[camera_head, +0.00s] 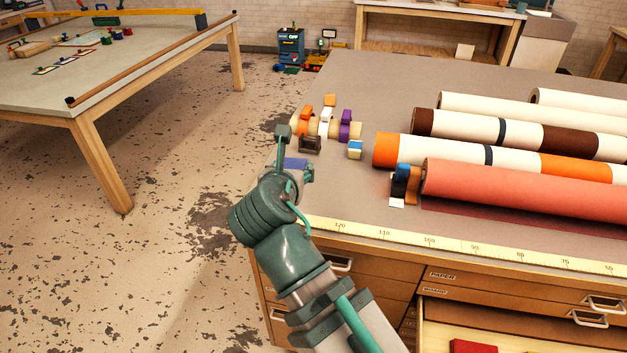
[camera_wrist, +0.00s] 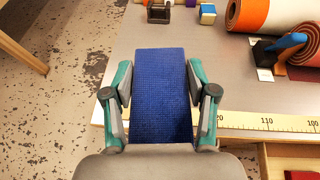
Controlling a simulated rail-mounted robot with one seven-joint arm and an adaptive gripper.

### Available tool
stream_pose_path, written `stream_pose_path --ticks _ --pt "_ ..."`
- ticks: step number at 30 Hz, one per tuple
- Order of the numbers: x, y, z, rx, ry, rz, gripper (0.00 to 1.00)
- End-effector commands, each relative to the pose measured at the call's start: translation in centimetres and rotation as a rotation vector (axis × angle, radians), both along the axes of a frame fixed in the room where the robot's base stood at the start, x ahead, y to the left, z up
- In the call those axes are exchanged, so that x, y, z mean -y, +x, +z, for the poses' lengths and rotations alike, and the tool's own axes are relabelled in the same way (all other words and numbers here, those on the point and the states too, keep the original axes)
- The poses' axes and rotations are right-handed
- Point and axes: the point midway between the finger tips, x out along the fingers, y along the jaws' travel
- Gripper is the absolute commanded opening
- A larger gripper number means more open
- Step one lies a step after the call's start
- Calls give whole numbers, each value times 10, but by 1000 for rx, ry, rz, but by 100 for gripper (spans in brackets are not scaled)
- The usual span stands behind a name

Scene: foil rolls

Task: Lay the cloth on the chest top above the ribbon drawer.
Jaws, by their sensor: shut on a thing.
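My gripper (camera_head: 292,165) is shut on a blue cloth (camera_wrist: 160,82), a flat textured rectangle that sticks out forward between the two fingers in the wrist view. A small part of the cloth also shows in the head view (camera_head: 297,163). The gripper and cloth are over the front left corner of the grey chest top (camera_head: 345,195). I cannot tell the cloth's height above it. Drawer labels reading PAPER and BOARD (camera_head: 440,277) show on the chest front. No ribbon label is readable, and my arm hides part of the front left drawers.
Several large rolls (camera_head: 520,185) lie on the right of the top. Tape reels (camera_head: 325,125), a dark dispenser (camera_head: 310,144) and a small blue-and-white block (camera_head: 355,149) stand behind the gripper. A yellow measuring tape (camera_head: 450,248) runs along the front edge. A lower drawer (camera_head: 430,330) is open.

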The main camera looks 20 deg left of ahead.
Motion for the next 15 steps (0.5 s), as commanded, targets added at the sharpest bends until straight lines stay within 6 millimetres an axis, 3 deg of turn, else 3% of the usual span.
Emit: stream_pose_path --ticks 6,15 --pt "26 19 0 1 0 -104 23" --pt "24 41 -5 -2 -4 -112 23"
